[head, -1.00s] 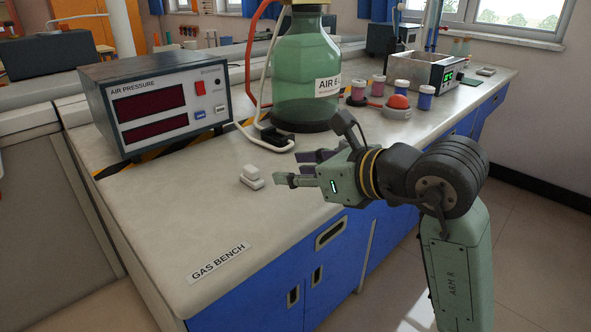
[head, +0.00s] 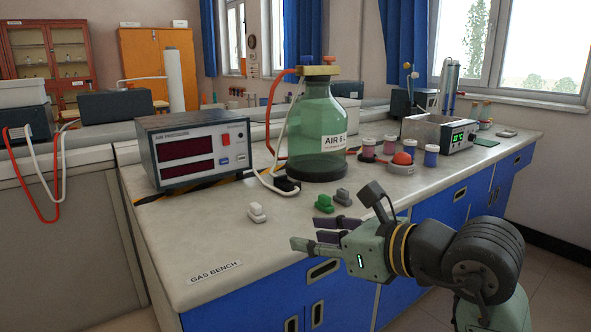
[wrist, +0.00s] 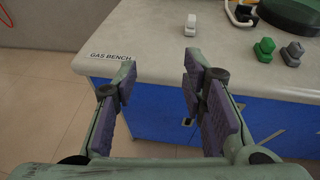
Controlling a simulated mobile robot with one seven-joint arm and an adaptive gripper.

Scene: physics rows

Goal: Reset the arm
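My gripper (head: 318,236) is held in front of the gas bench's front edge, at the lower right of the head view. In the wrist view my gripper (wrist: 158,75) has its two purple-padded fingers spread wide apart with nothing between them. Through the gap I see the blue cabinet front and the bench edge. A white stopper-like piece (head: 257,212), a green one (head: 324,203) and a grey one (head: 343,196) sit on the bench top beyond my gripper, apart from it. The same white piece (wrist: 191,26) shows past the right finger in the wrist view.
The bench's front left top is clear. Floor lies open at right.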

